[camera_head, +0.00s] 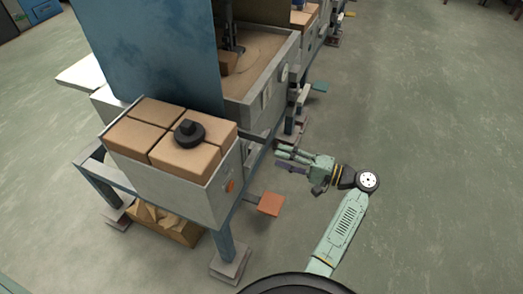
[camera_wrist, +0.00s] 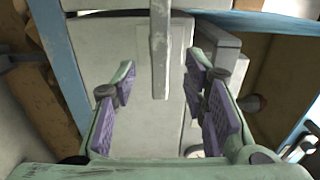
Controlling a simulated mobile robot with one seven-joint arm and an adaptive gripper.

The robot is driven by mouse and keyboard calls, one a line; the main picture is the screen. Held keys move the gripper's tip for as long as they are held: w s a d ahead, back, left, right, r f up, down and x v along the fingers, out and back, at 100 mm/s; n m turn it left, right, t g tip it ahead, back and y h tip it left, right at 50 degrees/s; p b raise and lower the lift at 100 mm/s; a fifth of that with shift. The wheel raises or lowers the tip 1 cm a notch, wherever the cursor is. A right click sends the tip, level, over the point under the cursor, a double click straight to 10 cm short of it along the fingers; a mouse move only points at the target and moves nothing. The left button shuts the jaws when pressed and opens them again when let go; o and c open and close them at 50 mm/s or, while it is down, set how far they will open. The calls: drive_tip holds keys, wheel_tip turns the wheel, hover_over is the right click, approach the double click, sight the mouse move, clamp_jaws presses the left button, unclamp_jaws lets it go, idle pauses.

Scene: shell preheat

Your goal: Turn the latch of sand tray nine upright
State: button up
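My gripper (camera_head: 281,160) is low beside the right side of the blue-framed bench in the head view, fingers pointing left toward it. In the wrist view my gripper (camera_wrist: 163,92) is open, with purple pads apart and nothing held. A narrow grey bar (camera_wrist: 160,50), possibly the latch, comes in from the top of the wrist view. Its end lies between the lines of the fingers, and no contact shows. A pale grey panel (camera_wrist: 145,130) lies behind it. A sand tray (camera_head: 262,48) stands on the bench in the head view; I cannot read its number.
A grey box with brown blocks (camera_head: 183,138) and a black knob stands at the bench's near end. A red pedal (camera_head: 270,204) and a green pedal (camera_head: 319,87) stick out low on the right side. Floor (camera_head: 430,150) to the right is clear.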

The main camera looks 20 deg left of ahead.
sight(255, 150)
drive_tip(key=a+p, duration=0.1)
drive_tip(key=a, duration=0.6)
drive_tip(key=shift+w+a, duration=0.15)
drive_tip(key=shift+a, duration=0.1)
drive_tip(key=shift+c, duration=0.4)
clamp_jaws()
